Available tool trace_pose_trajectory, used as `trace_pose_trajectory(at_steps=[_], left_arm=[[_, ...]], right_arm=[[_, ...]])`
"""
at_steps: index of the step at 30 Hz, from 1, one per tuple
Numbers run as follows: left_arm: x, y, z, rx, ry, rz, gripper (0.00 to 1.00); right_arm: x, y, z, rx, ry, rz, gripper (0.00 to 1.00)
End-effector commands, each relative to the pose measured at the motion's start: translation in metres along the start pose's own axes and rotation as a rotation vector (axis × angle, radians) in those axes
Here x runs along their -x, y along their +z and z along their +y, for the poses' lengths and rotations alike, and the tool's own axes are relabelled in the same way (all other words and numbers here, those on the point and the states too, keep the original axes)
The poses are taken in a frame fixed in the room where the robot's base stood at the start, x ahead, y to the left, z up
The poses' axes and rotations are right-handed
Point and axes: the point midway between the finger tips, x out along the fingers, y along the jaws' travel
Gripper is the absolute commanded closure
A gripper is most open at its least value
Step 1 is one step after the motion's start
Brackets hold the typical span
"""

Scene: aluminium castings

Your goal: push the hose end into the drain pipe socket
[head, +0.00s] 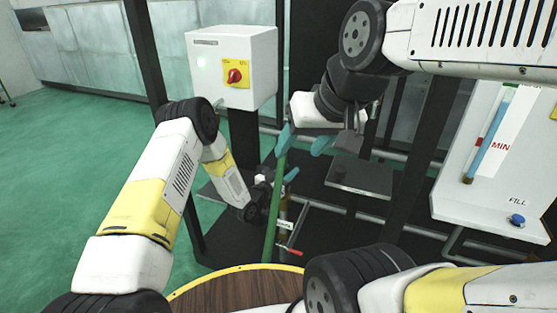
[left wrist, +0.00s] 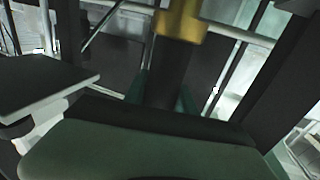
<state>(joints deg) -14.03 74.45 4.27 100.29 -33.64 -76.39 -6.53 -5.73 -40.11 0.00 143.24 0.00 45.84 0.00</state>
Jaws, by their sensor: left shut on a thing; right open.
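A long green hose (head: 272,228) runs steeply down the middle of the head view, passing in front of my left gripper (head: 279,179). That gripper is low by the dark frame. In the left wrist view its teal fingers (left wrist: 165,92) are shut on a dark cylindrical piece (left wrist: 170,72), likely the hose end. A yellow brass-coloured collar (left wrist: 181,26) lies in line beyond it; I cannot tell whether it is the drain pipe socket or whether they touch. My right gripper (head: 303,141) is open above, one finger beside the hose's upper part.
A labelled pipe (head: 285,224) with a red handle (head: 289,250) stands right of the hose. A white box with a red switch (head: 235,74) stands behind. Dark posts and a white panel (head: 480,207) bound the right. A round wooden table (head: 235,291) is at the front.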

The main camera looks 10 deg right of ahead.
Motion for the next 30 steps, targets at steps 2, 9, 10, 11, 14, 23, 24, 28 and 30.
trace_pose_trajectory(at_steps=[2, 9, 10, 11, 14, 23, 24, 28, 30], left_arm=[[-0.001, 0.0, 0.0, -0.001, 0.0, 0.003, 1.0], [-0.001, 0.005, 0.0, -0.001, 0.0, 0.003, 1.0], [-0.001, 0.006, 0.0, -0.001, 0.0, 0.003, 1.0], [-0.001, 0.006, 0.0, -0.001, 0.0, 0.003, 1.0], [-0.001, 0.008, 0.0, -0.001, 0.0, 0.003, 1.0], [-0.001, 0.014, 0.0, -0.001, 0.0, 0.003, 1.0], [-0.001, 0.015, 0.0, -0.001, 0.0, 0.003, 1.0], [-0.001, 0.016, 0.0, -0.001, 0.0, 0.004, 0.62], [-0.001, 0.016, 0.0, -0.001, 0.0, 0.003, 0.48]], right_arm=[[0.0, 0.0, 0.0, 0.0, 0.0, 0.0, 0.43], [0.0, 0.0, 0.0, 0.0, 0.0, 0.0, 0.43], [0.0, 0.0, 0.0, 0.0, 0.0, 0.0, 0.43], [0.0, 0.0, 0.0, 0.0, 0.0, 0.0, 0.43], [0.0, 0.0, 0.0, 0.0, 0.0, 0.0, 0.43], [0.0, 0.0, 0.0, 0.0, 0.0, 0.0, 0.43], [0.0, 0.0, 0.0, 0.0, 0.0, 0.0, 0.43], [0.0, 0.0, 0.0, 0.0, 0.0, 0.0, 0.43], [0.0, 0.0, 0.0, 0.0, 0.0, 0.0, 0.43]])
